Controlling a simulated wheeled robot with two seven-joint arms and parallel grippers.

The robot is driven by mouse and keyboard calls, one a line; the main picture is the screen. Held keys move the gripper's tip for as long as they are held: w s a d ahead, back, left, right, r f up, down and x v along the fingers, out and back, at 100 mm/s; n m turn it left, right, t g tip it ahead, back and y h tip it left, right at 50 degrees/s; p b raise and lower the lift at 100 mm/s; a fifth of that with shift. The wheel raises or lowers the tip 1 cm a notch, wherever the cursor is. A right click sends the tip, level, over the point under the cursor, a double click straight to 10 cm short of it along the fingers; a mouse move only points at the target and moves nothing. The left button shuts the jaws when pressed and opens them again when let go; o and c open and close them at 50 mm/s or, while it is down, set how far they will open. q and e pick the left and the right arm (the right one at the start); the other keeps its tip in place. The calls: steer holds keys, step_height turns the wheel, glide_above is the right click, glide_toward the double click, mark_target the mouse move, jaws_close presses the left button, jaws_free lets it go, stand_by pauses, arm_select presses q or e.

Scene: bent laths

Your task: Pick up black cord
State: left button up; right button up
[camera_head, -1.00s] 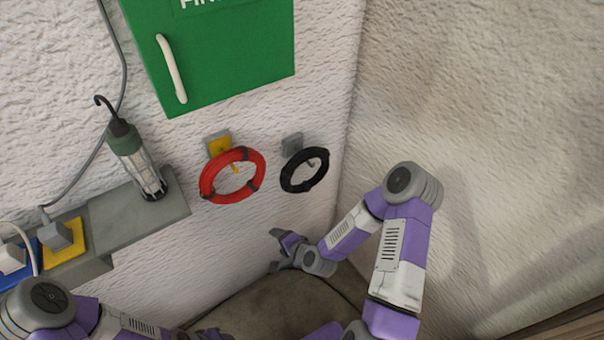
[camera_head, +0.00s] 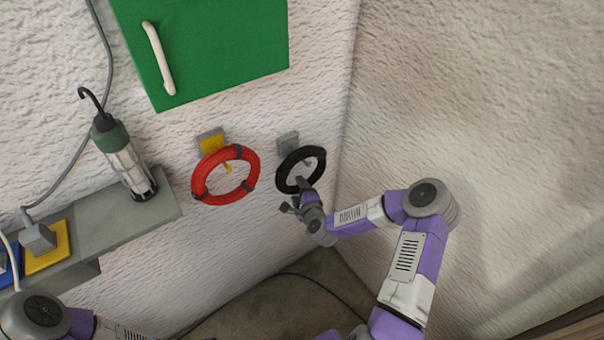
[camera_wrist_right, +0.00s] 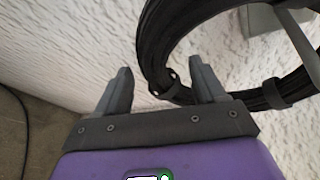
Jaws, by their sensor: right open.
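The black cord (camera_head: 301,150) is a coiled ring hanging from a grey wall hook to the right of a red coil. In the right wrist view the black cord (camera_wrist_right: 166,50) fills the upper right, its lower left part close to the right fingertip. My right gripper (camera_head: 293,199) is at the lower edge of the black coil; in the wrist view its fingers (camera_wrist_right: 160,85) are spread. I cannot tell whether the cord lies between them, and it does not look gripped. My left gripper is not in view; only part of my left arm shows at the lower left.
The red coil (camera_head: 198,181) hangs from a yellow-plated hook (camera_head: 211,143). The grey hook plate (camera_head: 288,142) is behind the black coil. A green cabinet (camera_head: 215,55) is above. A lamp (camera_head: 125,160) stands on a grey ledge (camera_head: 110,209). The right wall is bare.

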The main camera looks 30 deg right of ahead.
steer(key=shift+c, duration=0.3)
jaws_close()
steer(key=shift+w+r, duration=0.1)
step_height(320, 180, up, 8)
steer(key=p, duration=0.3)
steer(key=s+d+f+p, duration=0.1)
steer(key=s+p, duration=0.8)
steer(key=s, duration=1.1)
steer(key=shift+d, duration=0.3)
